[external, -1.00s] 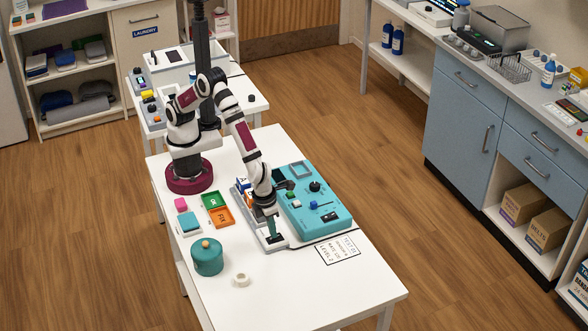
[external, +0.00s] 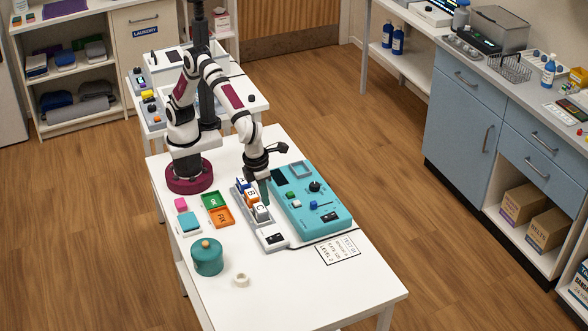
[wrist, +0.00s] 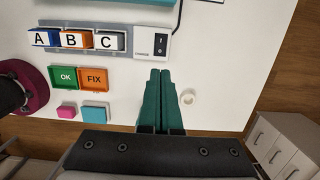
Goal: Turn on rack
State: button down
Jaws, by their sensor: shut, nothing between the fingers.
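The grey rack (external: 240,199) lies on the white table and holds upright blocks lettered A, B and C; they show clearly in the wrist view, where the rack (wrist: 85,50) is at the upper left. At the rack's end is a white switch box (external: 265,242) with a black rocker switch (external: 274,238). The rocker (wrist: 160,44) also shows in the wrist view; I cannot tell which side is pressed.
A teal test device (external: 335,212) stands right of the rack. OK (external: 214,200) and FIX (external: 221,217) trays lie left of it, with pink (external: 181,204) and teal (external: 189,222) blocks. A lidded teal pot (external: 207,258) and white ring (external: 241,280) stand nearer.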

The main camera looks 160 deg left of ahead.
aim_at(278, 235)
jog(key=shift+a, duration=0.75)
jog(key=f, duration=0.4)
jog(key=a+f, duration=0.1)
jog(key=f, duration=0.4)
jog(key=a+f, duration=0.1)
jog(key=f, duration=0.3)
jog(key=shift+f, duration=0.4)
jog(key=shift+a+f, duration=0.1)
jog(key=shift+f, duration=0.1)
